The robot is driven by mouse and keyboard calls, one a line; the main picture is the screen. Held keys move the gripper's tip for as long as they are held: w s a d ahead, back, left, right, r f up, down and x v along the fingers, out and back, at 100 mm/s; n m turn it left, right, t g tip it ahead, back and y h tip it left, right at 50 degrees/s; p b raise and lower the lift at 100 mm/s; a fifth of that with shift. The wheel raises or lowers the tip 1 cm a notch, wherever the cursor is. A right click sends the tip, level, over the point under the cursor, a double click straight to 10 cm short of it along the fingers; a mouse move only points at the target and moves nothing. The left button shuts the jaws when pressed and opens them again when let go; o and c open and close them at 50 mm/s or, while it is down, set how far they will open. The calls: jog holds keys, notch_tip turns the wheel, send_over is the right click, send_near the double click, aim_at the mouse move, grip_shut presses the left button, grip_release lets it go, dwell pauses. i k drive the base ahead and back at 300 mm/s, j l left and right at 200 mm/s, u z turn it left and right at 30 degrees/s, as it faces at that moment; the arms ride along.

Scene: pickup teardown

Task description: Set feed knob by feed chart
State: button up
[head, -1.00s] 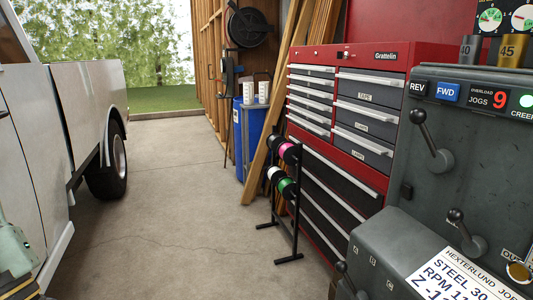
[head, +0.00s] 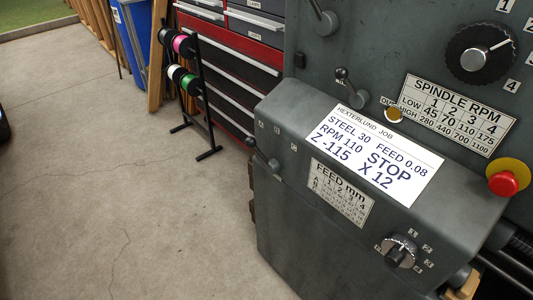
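The feed knob (head: 400,251) is a small black knob on a silver dial at the lower right of the lathe front, with small number plates on its right; its exact setting is too small to read. The feed chart (head: 342,193) is a white plate headed "FEED mm", with columns 1 to 4 and lettered rows; its values are too small to read. A white job card (head: 374,153) lies above it, reading STEEL 30, FEED 0.08, RPM 110, Z -115, X 12, STOP. My gripper is not in view.
A small lever (head: 273,164) sits at the left by letter plates. Above are a spindle knob (head: 481,53), a SPINDLE RPM chart (head: 452,113) and levers. A red stop button (head: 504,183) is at the right. A spool rack (head: 202,95) stands left; the floor (head: 90,190) is clear.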

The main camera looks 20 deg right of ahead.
aim_at(399, 251)
jog(key=k+l+z, duration=0.1)
jog(key=z, duration=1.25)
